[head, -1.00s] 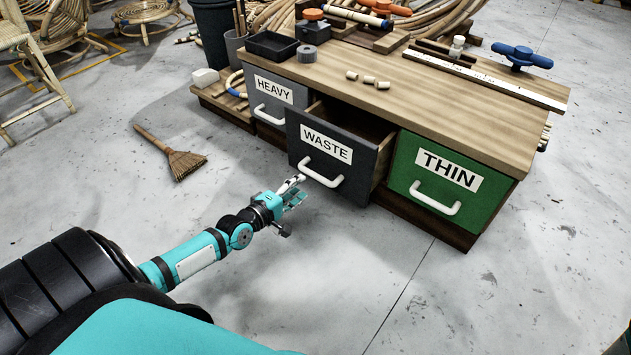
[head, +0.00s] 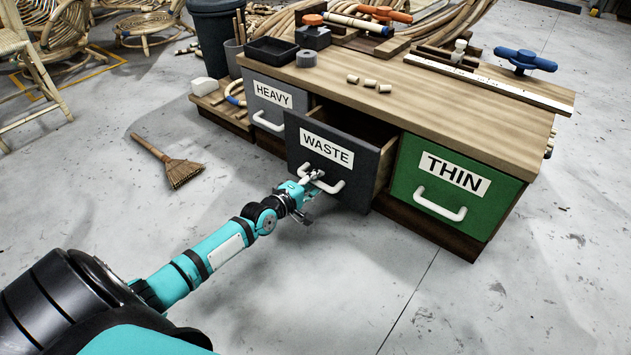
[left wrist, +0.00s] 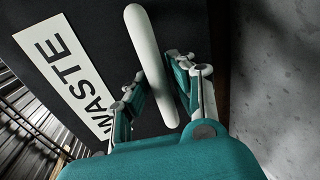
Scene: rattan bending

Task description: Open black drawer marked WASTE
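The black drawer marked WASTE (head: 356,176) is the middle drawer of the bench and stands partly pulled out, with a dark gap behind its front. Its white bar handle (head: 334,187) also shows in the left wrist view (left wrist: 149,62). My left gripper (head: 312,178) is at the left part of this handle. In the left wrist view its two fingers (left wrist: 158,84) are spread, one on each side of the bar; the right finger is close to it, and I cannot tell whether it touches. My right gripper is not in view.
A grey HEAVY drawer (head: 264,118) and a green THIN drawer (head: 420,165) flank it, both shut. The wooden benchtop (head: 440,100) carries clamps, a black tray (head: 271,50) and short rattan pieces. A hand broom (head: 180,170) lies at left. The floor before the bench is clear.

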